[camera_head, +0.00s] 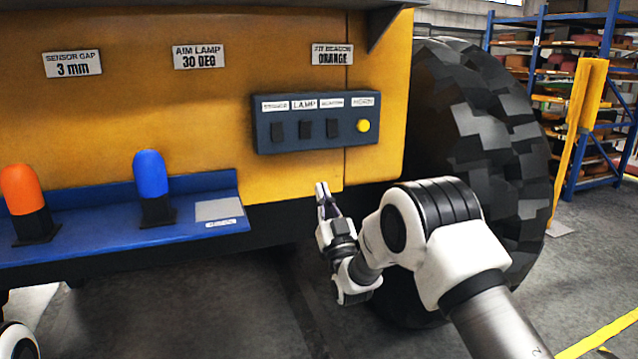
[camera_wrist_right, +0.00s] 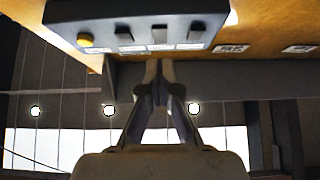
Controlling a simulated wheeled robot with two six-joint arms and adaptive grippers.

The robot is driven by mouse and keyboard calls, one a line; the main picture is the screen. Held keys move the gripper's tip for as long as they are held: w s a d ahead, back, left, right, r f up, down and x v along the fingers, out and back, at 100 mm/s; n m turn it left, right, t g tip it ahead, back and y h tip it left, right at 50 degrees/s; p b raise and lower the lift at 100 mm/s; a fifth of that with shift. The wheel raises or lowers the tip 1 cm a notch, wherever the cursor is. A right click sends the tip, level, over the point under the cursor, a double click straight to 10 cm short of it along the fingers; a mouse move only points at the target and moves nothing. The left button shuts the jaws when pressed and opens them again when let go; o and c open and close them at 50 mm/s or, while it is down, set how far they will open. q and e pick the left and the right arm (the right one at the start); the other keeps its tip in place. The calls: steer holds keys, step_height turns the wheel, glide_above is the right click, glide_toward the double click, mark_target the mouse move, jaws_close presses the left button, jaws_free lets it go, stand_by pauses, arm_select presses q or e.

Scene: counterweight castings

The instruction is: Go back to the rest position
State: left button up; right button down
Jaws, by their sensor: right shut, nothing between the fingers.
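My right gripper (camera_head: 322,190) is below the dark blue switch panel (camera_head: 290,146) on the yellow machine side. Its fingers are shut and empty, pointing up toward the panel's lower edge, and they look apart from it. In the right wrist view the closed fingertips (camera_wrist_right: 159,66) show just below the panel (camera_wrist_right: 140,22), with its yellow button (camera_wrist_right: 86,40) at the left. A white rounded part of my left arm shows at the bottom left corner of the head view; the left gripper is not in view.
A blue shelf (camera_head: 110,222) holds an orange beacon (camera_head: 19,190) and a blue beacon (camera_head: 151,174). A large black tyre (camera_head: 490,130) stands behind my right arm. A yellow post (camera_head: 577,135) and a blue rack (camera_head: 600,95) are at the right. Grey floor is open at the lower right.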

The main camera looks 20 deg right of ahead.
steer(key=s+d+f+g+p, duration=0.1)
steer(key=s+f+g, duration=0.25)
steer(key=f, duration=0.85)
steer(key=s+f+g+p, duration=0.1)
steer(key=s+f+g, duration=0.25)
steer(key=f, duration=0.85)
steer(key=s+f+g+h, duration=0.1)
steer(key=s+f+g, duration=0.4)
steer(key=s+f, duration=0.6)
steer(key=s+f+g, duration=0.3)
steer(key=s+g, duration=0.1)
steer(key=s, duration=0.6)
steer(key=s+f+g, duration=0.4)
steer(key=s+g, duration=0.1)
steer(key=s, duration=0.6)
steer(key=s+f+g, duration=0.3)
steer(key=s+g, duration=0.1)
steer(key=s, duration=0.7)
steer(key=shift+d+f+m+g, duration=0.15)
steer(key=shift+m+g, duration=0.25)
